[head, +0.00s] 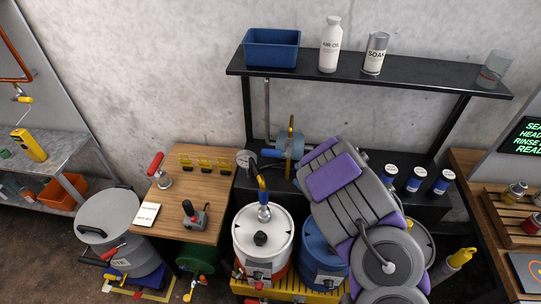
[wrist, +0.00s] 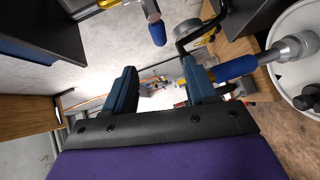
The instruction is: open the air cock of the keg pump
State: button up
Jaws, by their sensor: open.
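The white drum (head: 263,240) stands at front centre with a pump (head: 264,212) upright on its lid. In the wrist view, the silver body (wrist: 292,48) and blue grip (wrist: 236,68) lie at right, beside my jaws. A yellow part with a blue tip (wrist: 157,33) shows at top centre. My gripper (wrist: 159,68) is open and empty, its jaws apart from these parts. In the head view, my arm hides part of the area behind the drums. I cannot clearly tell which part is the air cock.
A black shelf (head: 365,84) overhangs the back with a blue bin (head: 272,48) and bottles. A wooden table (head: 182,208) stands left of the drum, bearing a joystick box (head: 194,215). A blue drum (head: 318,250) stands beside the white one, partly behind my arm.

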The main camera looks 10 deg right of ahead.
aim_at(274, 156)
jog(key=b+x, duration=0.4)
jog(key=x, duration=1.2)
jog(key=shift+w+r, duration=0.1)
jog(key=shift+w, duration=0.1)
jog(key=shift+c, duration=0.5)
grip_shut()
